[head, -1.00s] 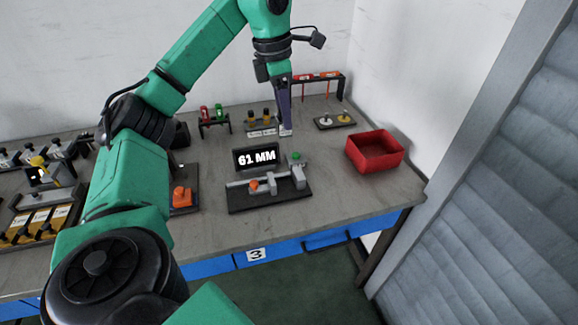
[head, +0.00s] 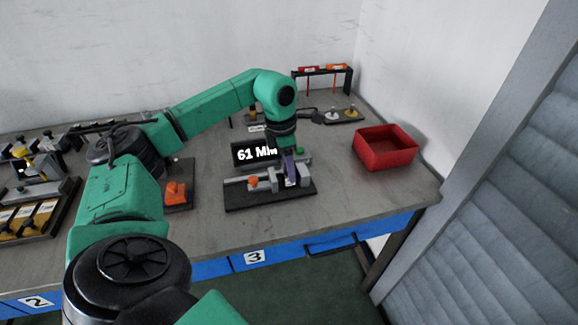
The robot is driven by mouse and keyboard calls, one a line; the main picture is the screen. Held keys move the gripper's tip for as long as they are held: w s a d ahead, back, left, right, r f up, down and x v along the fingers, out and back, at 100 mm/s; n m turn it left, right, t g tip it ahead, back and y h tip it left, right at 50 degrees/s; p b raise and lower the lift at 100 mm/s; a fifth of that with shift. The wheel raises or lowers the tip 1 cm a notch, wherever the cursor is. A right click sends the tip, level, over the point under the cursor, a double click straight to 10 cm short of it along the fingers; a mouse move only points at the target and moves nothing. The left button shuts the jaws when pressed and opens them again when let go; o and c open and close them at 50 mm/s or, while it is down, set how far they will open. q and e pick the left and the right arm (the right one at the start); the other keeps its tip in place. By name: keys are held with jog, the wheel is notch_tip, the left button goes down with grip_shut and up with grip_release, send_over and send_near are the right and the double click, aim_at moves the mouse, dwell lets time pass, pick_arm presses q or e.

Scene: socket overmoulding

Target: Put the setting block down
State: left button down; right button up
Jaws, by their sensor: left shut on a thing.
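My left gripper (head: 290,176) points down over the right part of the measuring fixture (head: 240,202), a dark base with a grey rail and an orange knob. It is shut on the setting block, which is mostly hidden by the fingers; only a small pale patch shows at the tips. I cannot tell whether the block touches the fixture. The display (head: 252,154) behind the rail reads 61 MM and is partly covered by my gripper. My right gripper is not in view.
A red bin (head: 385,150) stands to the right. A black rack (head: 323,73) with orange tools and a small pad with knobs (head: 343,115) are behind. An orange-topped device (head: 176,192) stands left. The table is clear between fixture and bin.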

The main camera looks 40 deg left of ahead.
aim_at(284, 172)
pick_arm(q)
jog(key=shift+f, duration=0.15)
jog(key=shift+c, duration=1.7)
grip_release()
notch_tip(284, 172, up, 12)
jog(key=s, duration=0.1)
jog(key=shift+a+p, duration=0.35)
jog(key=shift+a, duration=0.05)
jog(key=shift+s, duration=0.1)
